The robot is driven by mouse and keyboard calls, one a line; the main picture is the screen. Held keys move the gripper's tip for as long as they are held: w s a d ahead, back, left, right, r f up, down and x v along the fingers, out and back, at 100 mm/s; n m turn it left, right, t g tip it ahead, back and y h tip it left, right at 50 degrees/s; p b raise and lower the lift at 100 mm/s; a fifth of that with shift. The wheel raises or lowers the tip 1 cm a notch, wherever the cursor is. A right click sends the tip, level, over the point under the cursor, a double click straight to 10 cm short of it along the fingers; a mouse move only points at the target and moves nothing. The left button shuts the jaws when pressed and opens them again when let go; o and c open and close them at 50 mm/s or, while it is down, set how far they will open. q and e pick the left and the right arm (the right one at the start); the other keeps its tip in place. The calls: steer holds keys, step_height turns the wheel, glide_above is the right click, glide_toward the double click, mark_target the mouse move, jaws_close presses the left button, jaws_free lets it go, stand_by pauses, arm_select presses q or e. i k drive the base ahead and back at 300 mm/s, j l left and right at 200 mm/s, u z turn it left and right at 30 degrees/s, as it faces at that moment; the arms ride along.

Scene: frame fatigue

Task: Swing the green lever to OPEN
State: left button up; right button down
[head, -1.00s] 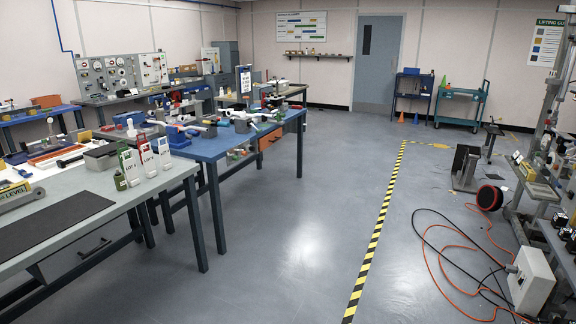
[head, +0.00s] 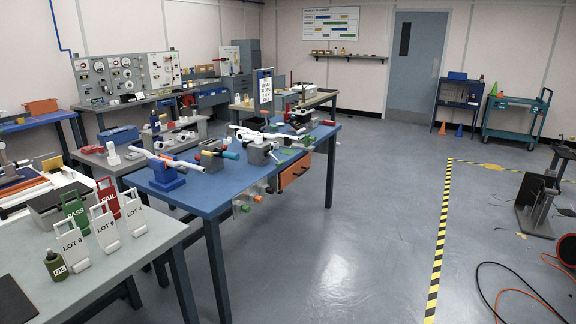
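A blue-topped bench (head: 205,196) stands left of the middle in the head view. On it are a blue fixture (head: 166,176) carrying a white bar, and a grey block (head: 259,152) with white pipe-like parts on top. Small green parts show near the grey block (head: 285,150), and a green knob-like end (head: 241,207) shows below the bench's right edge. I cannot tell which of these, if any, is the green lever. No OPEN marking is readable. Neither of my grippers is in view.
A grey table (head: 150,240) at the front left holds lot tags, PASS and FAIL tags and an oil bottle (head: 55,264). Open floor (head: 345,250) lies right of the bench, up to a yellow-black stripe (head: 437,250). Orange and black cables (head: 500,295) lie at the lower right.

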mark_target(279, 163)
steer(key=i, duration=0.8)
steer(key=i+u, duration=0.1)
steer(key=i, duration=0.75)
steer(key=i+l, duration=0.15)
steer(key=i, duration=0.65)
steer(key=i+l+u, duration=0.1)
steer(key=i, duration=0.7)
